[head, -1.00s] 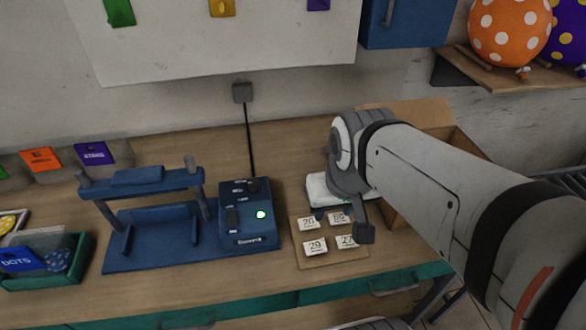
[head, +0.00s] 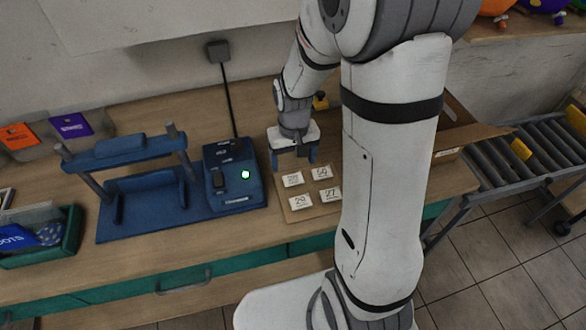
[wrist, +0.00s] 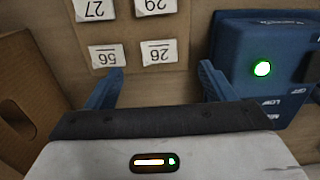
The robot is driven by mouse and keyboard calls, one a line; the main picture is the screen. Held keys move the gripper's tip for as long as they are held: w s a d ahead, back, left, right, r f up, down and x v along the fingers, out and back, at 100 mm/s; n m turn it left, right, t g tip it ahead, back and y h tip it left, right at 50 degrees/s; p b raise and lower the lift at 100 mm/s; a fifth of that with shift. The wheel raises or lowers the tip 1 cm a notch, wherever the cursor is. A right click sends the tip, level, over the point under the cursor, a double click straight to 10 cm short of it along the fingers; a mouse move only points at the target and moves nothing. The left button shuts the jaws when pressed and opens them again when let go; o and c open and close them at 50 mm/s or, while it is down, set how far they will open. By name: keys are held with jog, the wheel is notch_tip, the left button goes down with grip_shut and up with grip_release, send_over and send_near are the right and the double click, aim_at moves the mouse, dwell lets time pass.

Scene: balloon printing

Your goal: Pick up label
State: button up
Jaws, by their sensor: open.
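Several small white number labels lie on a brown card on the workbench. In the head view the front two are 29 (head: 301,202) and 27 (head: 330,194). Behind them are a far-left label (head: 291,179) and a far-right label (head: 321,172). In the wrist view they appear upside down. The far-left label (wrist: 159,52) lies between my fingers' lines, and the far-right label (wrist: 106,55) is by the left finger. My gripper (head: 291,160) is open and empty, pointing down at the card's far edge. Its two blue fingers (wrist: 162,66) show apart. Its height above the card is unclear.
A blue machine (head: 235,178) with a lit green button stands close left of the card. A cardboard box (head: 455,125) is at the right, partly behind my arm. A green tray (head: 64,240) sits at far left. A roller conveyor (head: 540,160) stands right of the bench.

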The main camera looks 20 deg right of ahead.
aim_at(294, 182)
notch_tip(294, 182, down, 7)
jog(key=shift+d+r+p, duration=0.1)
jog(key=shift+r+p, duration=0.1)
jog(key=shift+p, duration=0.5)
jog(key=shift+f, duration=0.5)
jog(key=shift+f+b, duration=0.25)
jog(key=shift+b, duration=0.1)
jog(key=shift+c, duration=0.4)
jog(key=c, duration=1)
jog(key=shift+r, duration=0.1)
